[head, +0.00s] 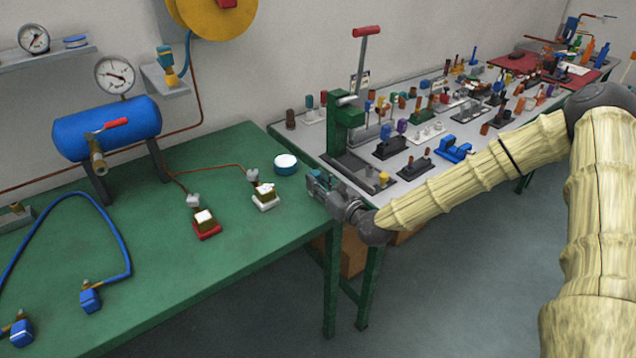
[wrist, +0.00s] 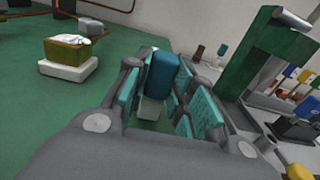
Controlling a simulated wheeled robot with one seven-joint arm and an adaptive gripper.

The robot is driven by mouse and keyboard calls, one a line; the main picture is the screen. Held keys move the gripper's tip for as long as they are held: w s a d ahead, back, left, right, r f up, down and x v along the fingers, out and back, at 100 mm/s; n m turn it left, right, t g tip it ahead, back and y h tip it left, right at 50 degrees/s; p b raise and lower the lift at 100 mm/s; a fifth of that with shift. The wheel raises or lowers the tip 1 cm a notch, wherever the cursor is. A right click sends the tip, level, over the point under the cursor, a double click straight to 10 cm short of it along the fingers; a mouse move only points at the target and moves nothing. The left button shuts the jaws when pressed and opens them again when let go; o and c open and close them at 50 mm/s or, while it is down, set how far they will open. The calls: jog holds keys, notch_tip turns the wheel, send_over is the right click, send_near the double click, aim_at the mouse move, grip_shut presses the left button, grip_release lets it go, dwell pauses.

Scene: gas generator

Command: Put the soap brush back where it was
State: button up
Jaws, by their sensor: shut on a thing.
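My gripper (head: 320,182) is above the right edge of the green table, near its back right part. In the wrist view, its teal-padded fingers are shut on a blue block-like piece with a pale lower part. I take this piece as the soap brush (wrist: 161,72), though the fingers hide much of it. A round blue dish with a white top (head: 286,166) stands on the table, left of my gripper. Left of the dish is a brass-coloured block with white foam on a white base (head: 265,197); it also shows in the wrist view (wrist: 68,62).
A similar block sits on a red base (head: 206,228). A blue tank (head: 107,130) and a blue hose (head: 75,197) are at the left. A green lever press (head: 345,130) stands on the crowded grey table just beyond my gripper. The green table's front middle is clear.

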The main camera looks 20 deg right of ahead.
jog(key=o, duration=1)
jog(key=shift+r, duration=0.15)
jog(key=shift+r+p, duration=0.15)
jog(key=shift+p, duration=0.3)
jog(key=b+v, duration=0.2)
jog(key=v, duration=1)
jog(key=s+a+f+n+g, duration=0.5)
jog(key=s+f+n, duration=0.3)
jog(key=f, duration=0.4)
jog(key=s+a+f+n+g, duration=0.5)
jog(key=s+a+f+n, duration=0.15)
jog(key=f, duration=0.45)
jog(key=s+d+f+n+g+h, duration=0.2)
jog(key=s+f+n, duration=0.1)
jog(key=s+n, duration=0.2)
jog(key=s+d+f+n+g+h, duration=0.2)
jog(key=s+f+n, duration=0.2)
jog(key=s, duration=0.5)
jog(key=s+d+f+n+g+h, duration=0.2)
jog(key=s+d+f+n+g, duration=0.1)
jog(key=s+n, duration=0.5)
jog(key=shift+f, duration=0.6)
